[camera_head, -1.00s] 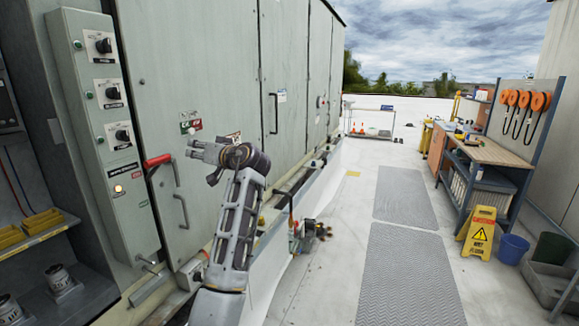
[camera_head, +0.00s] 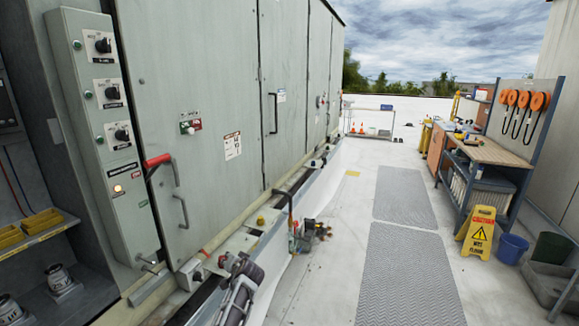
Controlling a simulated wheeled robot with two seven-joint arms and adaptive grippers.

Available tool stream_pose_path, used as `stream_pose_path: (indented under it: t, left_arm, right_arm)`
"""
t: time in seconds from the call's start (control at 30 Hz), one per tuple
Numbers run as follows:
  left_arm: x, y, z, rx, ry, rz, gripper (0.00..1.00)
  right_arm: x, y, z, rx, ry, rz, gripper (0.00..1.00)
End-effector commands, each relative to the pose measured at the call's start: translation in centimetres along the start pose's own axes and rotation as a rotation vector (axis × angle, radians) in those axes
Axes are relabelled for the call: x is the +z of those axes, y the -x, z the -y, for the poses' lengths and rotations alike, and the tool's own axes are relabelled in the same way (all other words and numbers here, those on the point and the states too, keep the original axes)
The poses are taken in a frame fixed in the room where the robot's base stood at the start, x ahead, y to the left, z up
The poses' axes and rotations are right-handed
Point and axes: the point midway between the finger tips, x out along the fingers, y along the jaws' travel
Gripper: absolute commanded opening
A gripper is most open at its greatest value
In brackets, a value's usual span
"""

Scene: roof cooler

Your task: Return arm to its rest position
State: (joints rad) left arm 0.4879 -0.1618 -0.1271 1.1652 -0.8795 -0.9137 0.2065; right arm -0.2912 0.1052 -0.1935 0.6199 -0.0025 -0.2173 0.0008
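My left arm (camera_head: 238,296) shows low in the frame, in front of the base of the grey-green cooler cabinet (camera_head: 215,80). My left gripper (camera_head: 224,262) is small and dark at the arm's upper end, near the cabinet's lower ledge. It is clear of the door and the red handle (camera_head: 158,160). I see nothing held in it, and its fingers are too unclear to tell open from shut. My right gripper is out of view.
A control panel (camera_head: 108,100) with several knobs and a lit button (camera_head: 118,188) stands at left. Pipe fittings (camera_head: 310,232) stick out beside the cabinet base. A yellow wet-floor sign (camera_head: 480,235), a blue bucket (camera_head: 511,248) and a workbench (camera_head: 485,152) stand at right. The walkway mats (camera_head: 405,275) are clear.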

Motion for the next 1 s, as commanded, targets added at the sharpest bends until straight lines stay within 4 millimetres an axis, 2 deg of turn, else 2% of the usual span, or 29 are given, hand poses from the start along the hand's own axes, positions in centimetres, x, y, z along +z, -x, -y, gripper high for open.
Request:
stream_pose_path:
  t: [0.03, 0.3, 0.47, 0.77, 1.0]
  left_arm:
    - [2.2, -0.6, -1.4, 0.026, -0.015, 0.016, 0.36]
    - [12.5, -2.4, -8.3, 0.165, -0.066, 0.086, 0.36]
    - [19.0, -2.6, -11.9, 0.243, -0.085, 0.130, 0.36]
    - [31.6, -1.6, -17.4, 0.376, -0.100, 0.220, 0.36]
    - [42.0, 0.7, -20.8, 0.470, -0.097, 0.297, 0.36]
  right_arm:
    - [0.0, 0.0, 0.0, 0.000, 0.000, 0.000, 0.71]
    - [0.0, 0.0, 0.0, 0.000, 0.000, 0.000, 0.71]
    - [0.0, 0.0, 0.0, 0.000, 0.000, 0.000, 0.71]
    - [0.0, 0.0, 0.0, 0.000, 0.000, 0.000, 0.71]
    - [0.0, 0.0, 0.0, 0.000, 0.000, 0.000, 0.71]
